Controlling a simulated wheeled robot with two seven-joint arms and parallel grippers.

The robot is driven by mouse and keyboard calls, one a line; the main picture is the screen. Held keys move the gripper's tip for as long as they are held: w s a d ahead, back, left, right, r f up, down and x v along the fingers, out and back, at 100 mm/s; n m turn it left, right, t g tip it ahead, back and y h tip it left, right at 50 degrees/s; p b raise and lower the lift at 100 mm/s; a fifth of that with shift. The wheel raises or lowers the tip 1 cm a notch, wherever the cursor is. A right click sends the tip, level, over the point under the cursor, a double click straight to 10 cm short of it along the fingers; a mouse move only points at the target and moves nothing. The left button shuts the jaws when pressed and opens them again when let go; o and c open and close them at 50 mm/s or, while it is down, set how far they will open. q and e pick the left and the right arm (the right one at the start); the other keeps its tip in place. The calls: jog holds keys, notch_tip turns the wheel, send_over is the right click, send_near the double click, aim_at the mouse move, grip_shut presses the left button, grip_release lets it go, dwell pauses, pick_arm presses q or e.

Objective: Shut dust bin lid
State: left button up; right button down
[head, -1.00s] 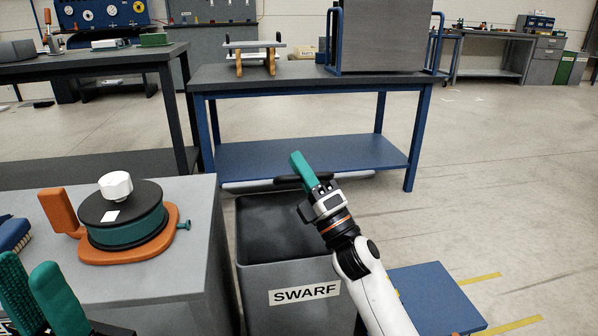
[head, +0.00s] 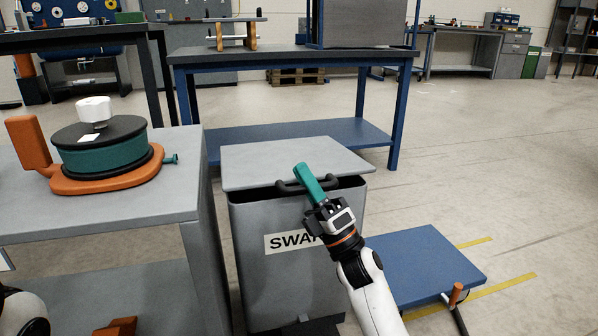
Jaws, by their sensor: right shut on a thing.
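The grey dust bin (head: 285,285) stands on the floor with a label that my right arm partly covers. Its flat grey lid (head: 290,158) lies over the opening, and a dark gap shows under its front edge, so it is tilted slightly up. A black bar handle (head: 288,188) runs along the lid's front edge. My right gripper (head: 308,182), with green fingers, is shut on the handle at the front of the lid. My left gripper is out of the picture.
A grey bench (head: 185,200) stands close to the bin's left, bearing an orange and green round device (head: 104,150). A blue platform (head: 425,265) lies low to the right, with an orange-tipped lever beside it. A blue table (head: 300,133) stands behind. Open floor lies to the right.

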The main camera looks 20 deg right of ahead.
jog(key=shift+s+f+b, duration=0.25)
jog(key=shift+f+b, duration=0.15)
jog(key=shift+f, duration=0.55)
jog(key=shift+s+f+b, duration=0.2)
jog(key=shift+f+b, duration=0.2)
jog(key=shift+f, duration=0.55)
jog(key=c, duration=1.8)
grip_release()
jog(key=shift+c, duration=0.2)
jog(key=o, duration=0.4)
jog(key=shift+s+d, duration=0.15)
jog(key=shift+s, duration=0.05)
jog(key=shift+o, duration=0.2)
jog(key=shift+w, duration=0.1)
